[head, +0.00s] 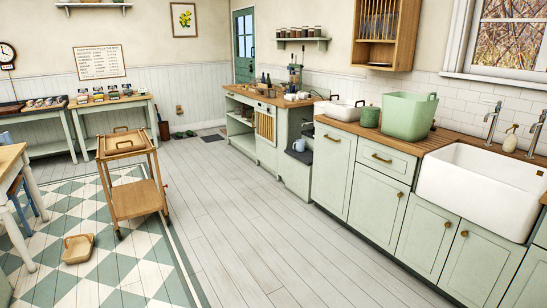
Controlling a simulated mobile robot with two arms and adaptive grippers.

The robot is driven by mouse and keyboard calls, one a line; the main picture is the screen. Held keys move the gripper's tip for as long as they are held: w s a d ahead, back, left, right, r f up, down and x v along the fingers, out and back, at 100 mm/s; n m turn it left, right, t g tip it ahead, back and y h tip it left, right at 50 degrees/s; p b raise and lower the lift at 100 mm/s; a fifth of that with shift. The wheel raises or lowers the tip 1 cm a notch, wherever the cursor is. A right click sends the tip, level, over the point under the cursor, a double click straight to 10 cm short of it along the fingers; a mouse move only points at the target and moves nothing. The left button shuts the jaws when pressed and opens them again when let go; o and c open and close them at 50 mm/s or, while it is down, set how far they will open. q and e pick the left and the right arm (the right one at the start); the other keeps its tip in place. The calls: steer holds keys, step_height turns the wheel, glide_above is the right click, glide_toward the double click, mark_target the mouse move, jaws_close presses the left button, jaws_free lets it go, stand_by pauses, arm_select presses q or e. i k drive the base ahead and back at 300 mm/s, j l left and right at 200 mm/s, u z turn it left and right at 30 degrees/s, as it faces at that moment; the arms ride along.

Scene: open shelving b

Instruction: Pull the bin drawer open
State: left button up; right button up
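A run of pale green cabinets with a wooden worktop (430,143) stands along the right wall. A tall full-height front (330,175) with a brass bar handle near its top is at the left end of the run. Right of it is a shallow drawer (385,160) with a similar handle, above a door (374,205). All these fronts look shut. I cannot tell for sure which one is the bin drawer; no bin shows inside any of them. Neither of my grippers is in view.
A wooden trolley (138,199) and a small wooden box (78,248) on the floor stand at the left. A green tub (407,115) and white sink (480,185) are on the right. The plank floor (255,235) before the cabinets is clear.

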mark_target(335, 148)
steer(key=i, duration=2.95)
steer(key=i+j+z, duration=0.1)
steer(key=i, duration=1.35)
